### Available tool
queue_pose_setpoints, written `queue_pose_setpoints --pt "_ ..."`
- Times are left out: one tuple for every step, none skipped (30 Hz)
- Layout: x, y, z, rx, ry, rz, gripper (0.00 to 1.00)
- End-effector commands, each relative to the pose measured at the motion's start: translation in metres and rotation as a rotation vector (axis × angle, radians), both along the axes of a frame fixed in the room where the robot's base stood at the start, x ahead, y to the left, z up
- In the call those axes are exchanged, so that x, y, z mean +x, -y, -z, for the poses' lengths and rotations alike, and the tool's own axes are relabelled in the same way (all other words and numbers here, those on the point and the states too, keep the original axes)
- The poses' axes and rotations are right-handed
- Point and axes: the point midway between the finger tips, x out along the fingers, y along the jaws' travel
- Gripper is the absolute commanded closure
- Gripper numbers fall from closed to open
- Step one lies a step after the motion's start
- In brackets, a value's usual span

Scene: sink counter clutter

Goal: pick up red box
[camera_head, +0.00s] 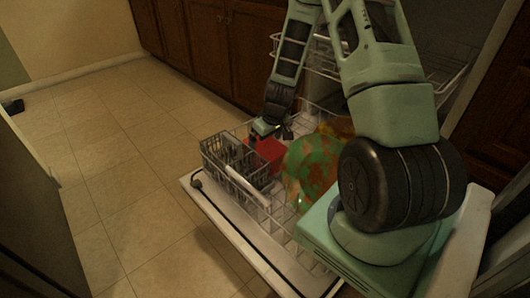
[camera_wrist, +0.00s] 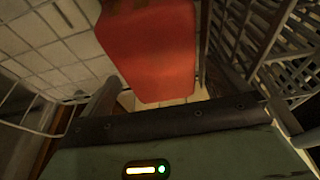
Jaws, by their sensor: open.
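The red box (camera_head: 268,149) sits in the lower rack of an open dishwasher, partly hidden by my gripper and the rack wires. In the wrist view the red box (camera_wrist: 152,50) fills the upper middle, with its near end facing my gripper. My gripper (camera_head: 270,131) is just above and beside the box in the head view. In the wrist view its jaws are apart, with the box in front of the gap between them. I cannot tell whether a finger touches the box.
A grey cutlery basket (camera_head: 238,166) stands at the rack's left end, close to the box. A green and orange patterned round item (camera_head: 310,168) is right of the box. The dishwasher door (camera_head: 236,236) is folded down. The tiled floor (camera_head: 110,150) at left is clear.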

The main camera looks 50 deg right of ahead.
Motion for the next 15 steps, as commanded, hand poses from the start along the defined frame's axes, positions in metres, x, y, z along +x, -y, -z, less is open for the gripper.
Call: queue_pose_setpoints --pt "0.001 0.0 0.011 0.001 -0.001 0.001 0.0" --pt "0.002 0.001 0.015 0.0 -0.001 0.001 0.0" --pt "0.004 0.002 0.021 0.0 -0.001 0.001 0.0" --pt "0.005 0.002 0.025 0.0 0.0 0.001 0.0" --pt "0.007 0.003 0.029 0.001 0.0 0.002 0.0" --pt "0.008 0.003 0.035 0.0 -0.001 0.001 0.0" --pt "0.009 0.003 0.039 0.001 -0.001 0.001 0.0" --pt "0.01 0.003 0.042 0.001 -0.002 0.001 0.0" --pt "0.011 0.003 0.044 0.001 -0.001 0.002 0.0" --pt "0.012 0.003 0.044 0.001 -0.001 0.002 0.0" --pt "0.012 0.003 0.044 0.0 0.0 0.001 0.0" --pt "0.012 0.003 0.044 0.0 0.0 0.001 0.0" --pt "0.012 0.003 0.043 0.0 0.0 0.001 0.0" --pt "0.012 0.003 0.043 0.0 0.0 0.001 0.0" --pt "0.012 0.003 0.042 0.0 0.0 0.001 0.0"
